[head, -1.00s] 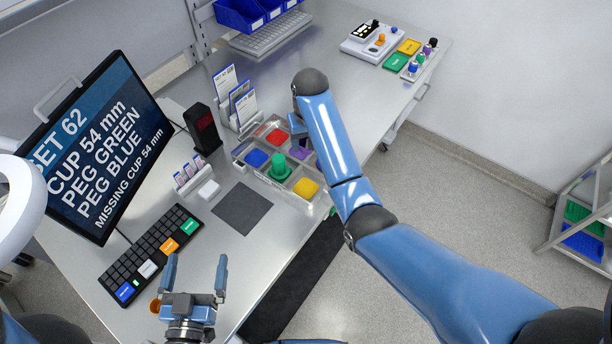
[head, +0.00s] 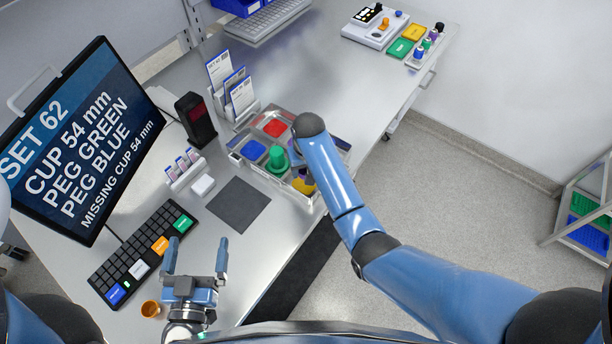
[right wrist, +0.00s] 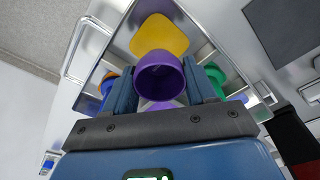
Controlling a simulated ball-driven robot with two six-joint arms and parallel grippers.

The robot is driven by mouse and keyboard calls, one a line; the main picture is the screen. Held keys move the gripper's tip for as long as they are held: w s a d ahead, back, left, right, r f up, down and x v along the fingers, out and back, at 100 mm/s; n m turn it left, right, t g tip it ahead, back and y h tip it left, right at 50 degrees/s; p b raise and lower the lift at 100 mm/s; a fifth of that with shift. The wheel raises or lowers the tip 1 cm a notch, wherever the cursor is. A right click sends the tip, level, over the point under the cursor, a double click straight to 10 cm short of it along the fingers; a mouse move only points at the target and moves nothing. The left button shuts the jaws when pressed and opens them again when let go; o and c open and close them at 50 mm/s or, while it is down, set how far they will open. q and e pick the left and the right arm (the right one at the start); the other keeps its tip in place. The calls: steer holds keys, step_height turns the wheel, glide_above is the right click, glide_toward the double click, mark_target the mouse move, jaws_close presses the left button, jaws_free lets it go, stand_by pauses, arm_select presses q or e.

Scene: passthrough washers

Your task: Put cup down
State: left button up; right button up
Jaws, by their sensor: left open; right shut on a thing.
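My right gripper (right wrist: 160,88) is shut on a purple cup (right wrist: 160,75), whose open mouth shows in the right wrist view. The cup is at the clear compartment tray (head: 256,173), close to the yellow square (right wrist: 160,37). Whether it touches the tray floor I cannot tell. In the head view my right arm hides most of that gripper, and only a bit of purple shows beside the yellow square. My left gripper (head: 196,258) is open and empty above the table's front left part. The monitor (head: 85,140) reads cup 54 mm, peg green, peg blue, missing cup 54 mm.
A small orange cup (head: 150,309) stands beside the keyboard (head: 140,255). A dark mat (head: 238,205) lies bare left of the tray. Card holders and a black box (head: 196,120) stand behind.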

steer(key=shift+s+f, duration=0.1)
steer(key=shift+f, duration=0.25)
steer(key=f+b, duration=0.3)
steer(key=shift+w+f, duration=0.15)
steer(key=shift+w, duration=0.05)
steer(key=shift+w+f, duration=0.2)
steer(key=shift+f, duration=0.1)
steer(key=shift+s+r, duration=0.15)
steer(key=shift+s, duration=0.15)
steer(key=o, duration=1)
steer(key=shift+w+f, duration=0.2)
arm_select(q)
steer(key=f, duration=0.2)
steer(key=w+f, duration=0.1)
steer(key=shift+w+d+f, duration=0.15)
steer(key=shift+f, duration=0.2)
arm_select(e)
steer(key=shift+o, duration=0.2)
